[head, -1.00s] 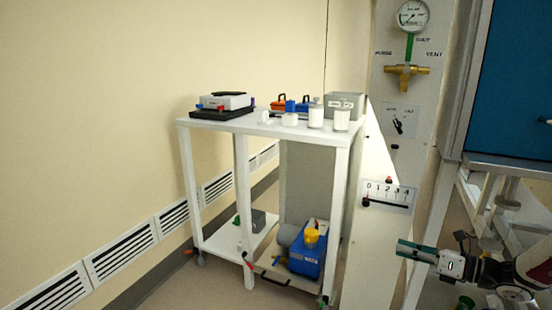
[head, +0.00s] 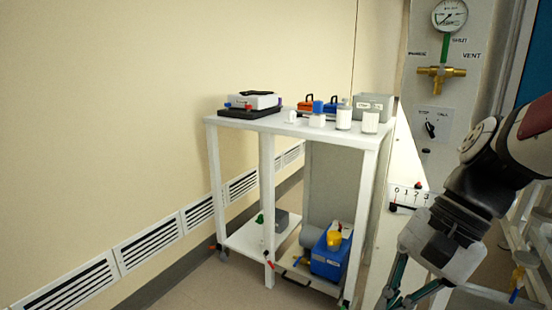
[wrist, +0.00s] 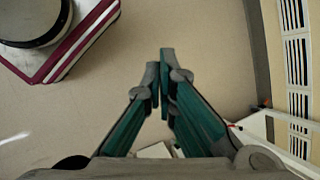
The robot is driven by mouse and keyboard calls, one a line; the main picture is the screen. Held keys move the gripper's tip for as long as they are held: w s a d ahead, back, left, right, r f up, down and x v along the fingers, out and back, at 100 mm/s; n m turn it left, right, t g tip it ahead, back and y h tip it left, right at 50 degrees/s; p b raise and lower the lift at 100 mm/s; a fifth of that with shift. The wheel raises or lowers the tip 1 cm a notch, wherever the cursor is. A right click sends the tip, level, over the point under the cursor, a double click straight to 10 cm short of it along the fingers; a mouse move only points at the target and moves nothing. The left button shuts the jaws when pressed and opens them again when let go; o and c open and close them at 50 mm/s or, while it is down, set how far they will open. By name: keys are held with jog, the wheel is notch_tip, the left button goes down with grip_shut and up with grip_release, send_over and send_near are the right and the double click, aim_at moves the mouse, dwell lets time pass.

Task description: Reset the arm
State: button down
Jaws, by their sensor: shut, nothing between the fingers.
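My gripper (head: 400,300) is at the lower right of the head view, hanging from my arm and pointing down, its tips close to the bottom edge. In the wrist view my gripper (wrist: 160,82) shows two green-sided fingers with grey tips that meet closely. It is shut and holds nothing. Beneath the fingers in the wrist view is bare floor.
A white cart (head: 285,126) stands left of my gripper, with jars, a grey box (head: 374,104) and a balance-like device (head: 252,102) on top. A blue machine (head: 330,255) sits on its lower shelf. A gauge (head: 450,15) and brass valve (head: 441,73) are on the upright panel.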

jog(key=s+d+n+t+h, duration=0.1)
jog(key=s+d+n+h, duration=0.2)
jog(key=s, duration=0.4)
jog(key=s+d+n+t+h, duration=0.1)
jog(key=s+n+h, duration=0.1)
jog(key=s+n, duration=0.4)
notch_tip(320, 180, up, 31)
jog(key=s+t+p, duration=0.1)
jog(key=t+p, duration=0.2)
jog(key=p, duration=2.6)
jog(key=shift+s+d+f+t+h, duration=0.15)
jog(key=shift+s+d+t+h, duration=0.05)
jog(key=shift+d+t+h, duration=0.1)
